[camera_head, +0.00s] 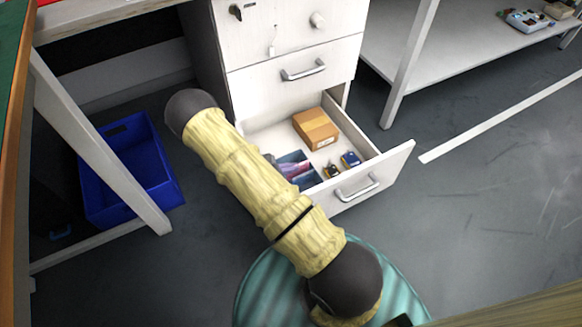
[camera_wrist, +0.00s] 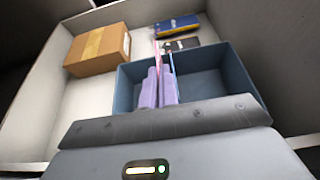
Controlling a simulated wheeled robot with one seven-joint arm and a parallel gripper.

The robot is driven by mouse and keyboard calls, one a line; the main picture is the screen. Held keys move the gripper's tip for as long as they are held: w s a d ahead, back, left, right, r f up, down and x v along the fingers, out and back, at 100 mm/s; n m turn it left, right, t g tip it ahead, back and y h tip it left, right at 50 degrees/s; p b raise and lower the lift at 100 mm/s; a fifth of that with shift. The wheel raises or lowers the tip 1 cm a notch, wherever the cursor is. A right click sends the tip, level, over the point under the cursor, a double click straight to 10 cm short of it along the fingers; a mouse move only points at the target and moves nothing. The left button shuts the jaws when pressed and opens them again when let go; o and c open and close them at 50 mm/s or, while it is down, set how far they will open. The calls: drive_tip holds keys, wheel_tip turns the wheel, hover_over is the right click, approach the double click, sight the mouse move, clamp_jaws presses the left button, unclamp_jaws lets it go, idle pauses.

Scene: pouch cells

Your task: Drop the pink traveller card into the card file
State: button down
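The card file is a blue-grey open box (camera_wrist: 215,80) with a divider, standing in the open drawer. It also shows in the head view (camera_head: 309,181), partly behind my arm. My gripper (camera_wrist: 159,70) has two lilac fingers, close together over the box's left compartment in the wrist view. The pink traveller card (camera_wrist: 157,50) is a thin edge-on strip between the fingertips and juts out beyond them. My gripper is shut on it. How far the card is inside the box, and whether it touches the box, I cannot tell.
The drawer (camera_head: 398,160) also holds a brown carton (camera_head: 316,128), a blue packet (camera_head: 350,159) and a small dark item (camera_head: 331,171). A blue bin (camera_head: 130,165) stands on the floor at left. The drawer floor beside the carton is clear.

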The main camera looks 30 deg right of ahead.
drive_tip(key=c, duration=1.6)
unclamp_jaws()
drive_tip(key=shift+a+r, duration=0.1)
drive_tip(key=shift+r, duration=0.05)
drive_tip(key=p+v, duration=0.8)
drive_tip(key=v, duration=0.9)
drive_tip(key=shift+a, duration=0.1)
